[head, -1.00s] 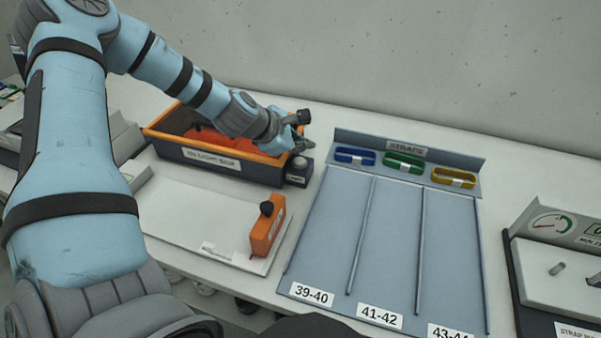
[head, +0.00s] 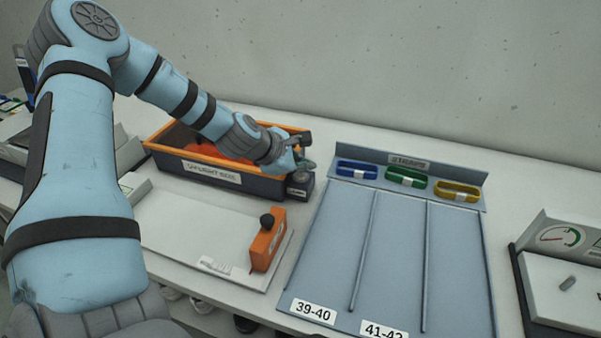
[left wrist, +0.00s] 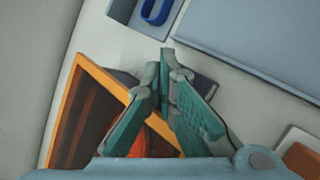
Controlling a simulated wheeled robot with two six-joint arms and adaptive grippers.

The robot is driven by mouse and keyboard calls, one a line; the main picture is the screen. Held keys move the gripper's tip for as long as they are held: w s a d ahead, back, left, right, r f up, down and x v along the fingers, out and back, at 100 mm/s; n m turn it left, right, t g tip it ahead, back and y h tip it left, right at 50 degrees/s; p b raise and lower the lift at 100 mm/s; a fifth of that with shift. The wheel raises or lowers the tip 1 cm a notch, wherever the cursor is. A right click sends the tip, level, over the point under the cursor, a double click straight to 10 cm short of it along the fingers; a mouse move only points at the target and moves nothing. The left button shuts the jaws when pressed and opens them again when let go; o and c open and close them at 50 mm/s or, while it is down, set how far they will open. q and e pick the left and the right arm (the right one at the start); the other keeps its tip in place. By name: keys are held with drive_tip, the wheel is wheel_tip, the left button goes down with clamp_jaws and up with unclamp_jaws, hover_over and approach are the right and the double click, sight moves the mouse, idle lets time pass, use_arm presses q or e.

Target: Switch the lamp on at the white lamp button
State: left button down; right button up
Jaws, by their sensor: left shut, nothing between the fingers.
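A small dark box (head: 300,191) with a pale label stands at the right end of the orange-rimmed bin. A pale round top, which looks like the white lamp button (head: 300,177), shows partly on it under my left gripper. My left gripper (head: 308,166) is shut and empty, its fingertips just over or at the button; I cannot tell whether they touch. In the left wrist view the closed green-padded fingers (left wrist: 165,58) cover most of the dark box (left wrist: 204,85), and the button is hidden there. My right gripper is not in view.
The orange-rimmed bin (head: 212,178) lies beneath my left forearm. A white board (head: 190,222) with an orange block (head: 267,242) is in front. The grey strap tray (head: 400,240) with blue, green and yellow straps is to the right. A gauge unit (head: 565,250) stands far right.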

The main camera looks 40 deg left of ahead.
sight(302, 176)
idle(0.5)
use_arm(q)
drive_tip(key=shift+f+b, duration=0.35)
drive_tip(key=shift+f, duration=0.15)
drive_tip(key=shift+r, duration=0.1)
drive_tip(key=shift+r+p, duration=0.4)
drive_tip(key=shift+p, duration=0.2)
wheel_tip(302, 176, up, 6)
drive_tip(key=p, duration=0.6)
